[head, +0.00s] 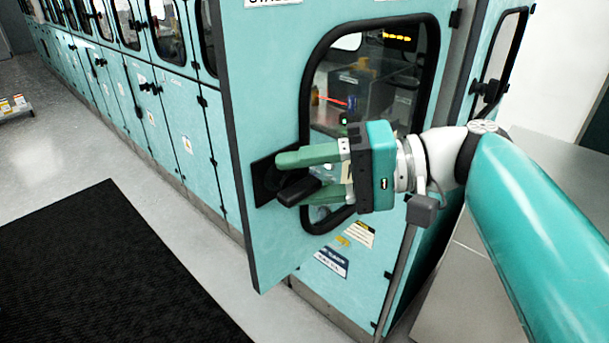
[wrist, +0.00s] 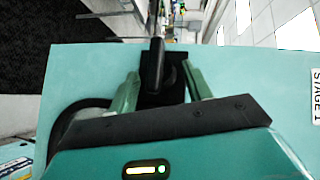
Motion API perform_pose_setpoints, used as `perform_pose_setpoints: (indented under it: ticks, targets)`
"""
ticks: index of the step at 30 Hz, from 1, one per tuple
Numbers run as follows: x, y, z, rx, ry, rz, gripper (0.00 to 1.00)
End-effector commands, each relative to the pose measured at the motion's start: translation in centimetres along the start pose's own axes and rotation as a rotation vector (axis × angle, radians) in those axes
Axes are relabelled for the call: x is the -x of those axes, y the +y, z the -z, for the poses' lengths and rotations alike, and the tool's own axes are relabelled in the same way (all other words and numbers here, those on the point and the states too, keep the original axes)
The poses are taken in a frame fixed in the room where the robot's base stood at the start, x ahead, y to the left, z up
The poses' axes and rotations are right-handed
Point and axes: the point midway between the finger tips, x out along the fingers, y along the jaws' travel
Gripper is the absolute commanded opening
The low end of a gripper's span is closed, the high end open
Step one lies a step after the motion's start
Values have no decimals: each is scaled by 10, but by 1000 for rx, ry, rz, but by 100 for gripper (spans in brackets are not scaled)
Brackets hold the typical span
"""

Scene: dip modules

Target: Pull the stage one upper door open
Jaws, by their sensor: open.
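The stage one upper door (head: 265,90) is a teal panel with a dark-framed window, and it stands partly swung out from its cabinet. Its black handle (head: 298,191) sits on a dark plate near the door's free left edge. My gripper (head: 290,178) is at the handle with its green fingers apart. In the wrist view, the handle (wrist: 152,64) stands between the two fingers (wrist: 160,85), with a finger on each side. I cannot tell whether either finger touches it. The STAGE 1 label (wrist: 316,92) shows at the right of that view.
A row of teal cabinets (head: 125,90) runs away to the left. A black mat (head: 110,270) lies on the grey floor in front. The lower cabinet panel (head: 345,290) with warning labels is below the door. A grey surface (head: 540,190) is at the right.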

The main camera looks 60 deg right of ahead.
Motion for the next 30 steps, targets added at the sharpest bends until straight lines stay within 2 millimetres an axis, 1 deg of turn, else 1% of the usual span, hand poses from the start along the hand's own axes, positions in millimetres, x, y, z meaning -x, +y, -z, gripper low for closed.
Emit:
perform_pose_setpoints:
  ticks: [5, 15, 19, 24, 30]
  targets:
    - [22, 0, 0, 1, 2, 1, 50]
    - [97, -1, 1, 2, 2, 1, 50]
    - [119, 0, 1, 2, 2, 0, 50]
    - [134, 0, 0, 0, 1, 0, 50]
    - [136, 0, 0, -1, 1, -1, 50]
